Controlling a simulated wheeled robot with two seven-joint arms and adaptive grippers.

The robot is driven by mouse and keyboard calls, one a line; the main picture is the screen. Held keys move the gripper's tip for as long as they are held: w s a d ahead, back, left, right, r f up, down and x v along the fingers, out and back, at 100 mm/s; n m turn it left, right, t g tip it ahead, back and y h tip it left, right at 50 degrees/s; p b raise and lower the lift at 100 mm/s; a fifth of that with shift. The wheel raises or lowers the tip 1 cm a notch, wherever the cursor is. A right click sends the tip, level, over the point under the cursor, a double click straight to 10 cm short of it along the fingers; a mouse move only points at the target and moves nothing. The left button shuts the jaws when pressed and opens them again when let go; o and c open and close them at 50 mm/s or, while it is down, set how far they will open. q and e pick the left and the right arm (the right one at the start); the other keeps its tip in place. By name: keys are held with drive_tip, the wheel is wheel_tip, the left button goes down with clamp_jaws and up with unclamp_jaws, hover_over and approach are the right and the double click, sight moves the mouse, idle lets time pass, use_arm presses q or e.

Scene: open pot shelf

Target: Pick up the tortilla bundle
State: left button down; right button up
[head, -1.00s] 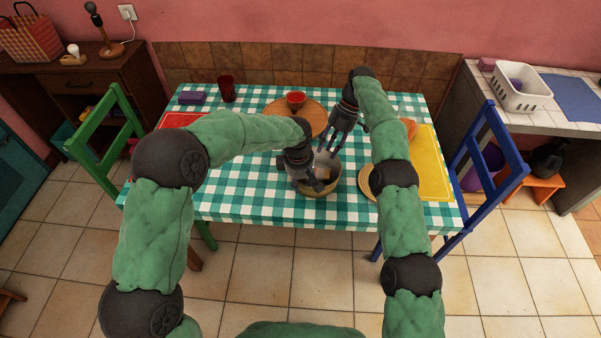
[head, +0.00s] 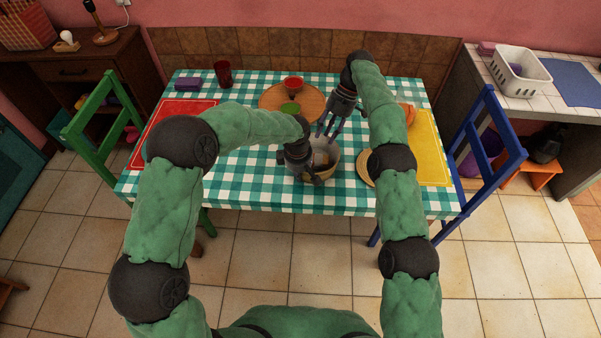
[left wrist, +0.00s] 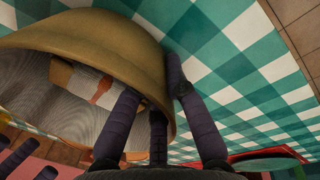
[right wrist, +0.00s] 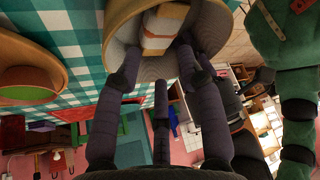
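The tortilla bundle (right wrist: 163,28), a pale wrapped bundle with a brown band, lies inside a round tan basket (left wrist: 95,30) near the table's front edge. It also shows in the left wrist view (left wrist: 98,88). My left gripper (head: 320,180) is at the basket's left front side. In its wrist view the fingers are apart and straddle the basket's wall, one outside and others on the opening side; contact is unclear. My right gripper (head: 328,133) points down at the basket's back rim with fingers spread, close to the bundle. In its wrist view nothing is held between them.
A round wooden board (head: 272,98) with a red bowl (head: 293,84) and a green item lies behind the basket. A red mat (head: 148,150) is left, a yellow mat (head: 432,165) right. A dark red cup (head: 223,75) stands at the back left.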

drive_tip(key=o, duration=0.8)
drive_tip(key=shift+c, duration=0.2)
drive_tip(key=shift+o, duration=0.8)
drive_tip(key=shift+a+r+m, duration=0.1)
drive_tip(key=shift+r+m, duration=0.05)
drive_tip(key=shift+m, duration=0.15)
drive_tip(key=m+t+h, duration=0.2)
drive_tip(key=m+t, duration=0.2)
drive_tip(key=m, duration=0.5)
approach(314, 155)
drive_tip(key=f, duration=0.3)
drive_tip(key=shift+a+f, duration=0.25)
drive_tip(key=shift+a, duration=0.05)
drive_tip(key=shift+s+a+f, duration=0.1)
drive_tip(key=shift+a+f, duration=0.1)
drive_tip(key=shift+f, duration=0.65)
drive_tip(key=shift+a+f, duration=0.2)
drive_tip(key=shift+f, duration=0.7)
drive_tip(key=shift+s+a+f, duration=0.1)
drive_tip(key=shift+a+f, duration=0.1)
drive_tip(key=shift+f, duration=0.65)
